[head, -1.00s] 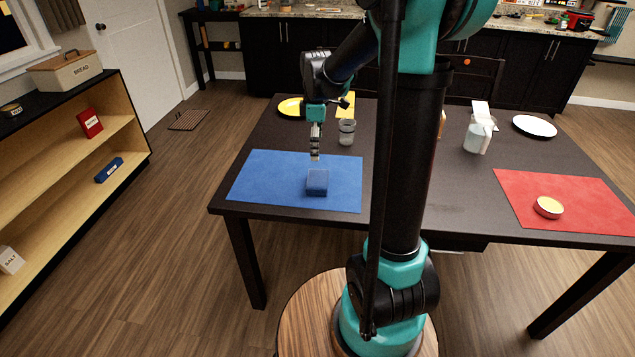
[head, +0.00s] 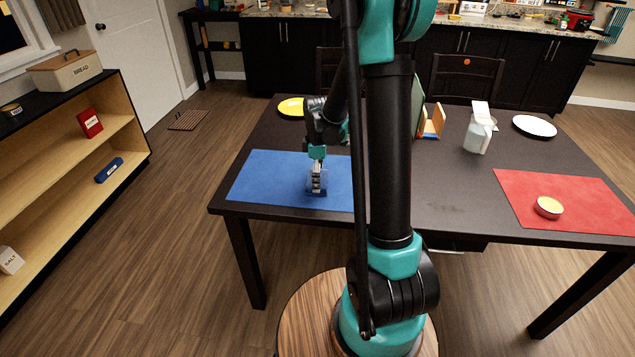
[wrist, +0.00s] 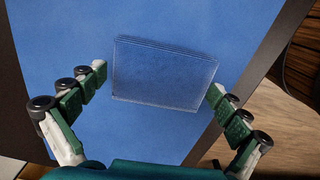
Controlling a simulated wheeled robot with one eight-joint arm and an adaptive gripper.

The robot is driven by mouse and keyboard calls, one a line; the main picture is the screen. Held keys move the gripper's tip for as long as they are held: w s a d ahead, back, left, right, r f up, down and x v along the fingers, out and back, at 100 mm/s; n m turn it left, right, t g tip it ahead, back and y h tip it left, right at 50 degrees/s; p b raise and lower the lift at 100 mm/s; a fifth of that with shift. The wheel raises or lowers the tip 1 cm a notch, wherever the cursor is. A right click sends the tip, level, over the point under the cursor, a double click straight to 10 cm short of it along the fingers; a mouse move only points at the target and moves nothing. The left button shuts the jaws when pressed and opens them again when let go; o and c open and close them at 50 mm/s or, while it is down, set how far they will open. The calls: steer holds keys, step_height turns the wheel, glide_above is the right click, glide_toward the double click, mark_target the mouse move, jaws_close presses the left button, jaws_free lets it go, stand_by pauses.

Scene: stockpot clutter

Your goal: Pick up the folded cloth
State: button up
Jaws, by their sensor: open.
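The folded cloth (wrist: 164,75) is a small blue-grey layered rectangle lying on the blue mat (wrist: 60,50). In the head view the cloth (head: 317,188) is partly hidden behind my gripper. My gripper (head: 317,185) points down at the cloth from above. In the wrist view my gripper (wrist: 158,82) is open, with one finger to the left of the cloth and the other close to its lower right corner. The left finger looks apart from the cloth; I cannot tell whether the right one touches it.
A napkin holder (head: 433,122) stands behind my arm. The blue mat's left part is clear.

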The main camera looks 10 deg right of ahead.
steer(key=shift+f, duration=0.2)
steer(key=shift+c, duration=0.6)
steer(key=c, duration=0.7)
steer(key=shift+r, duration=0.15)
step_height(320, 180, up, 20)
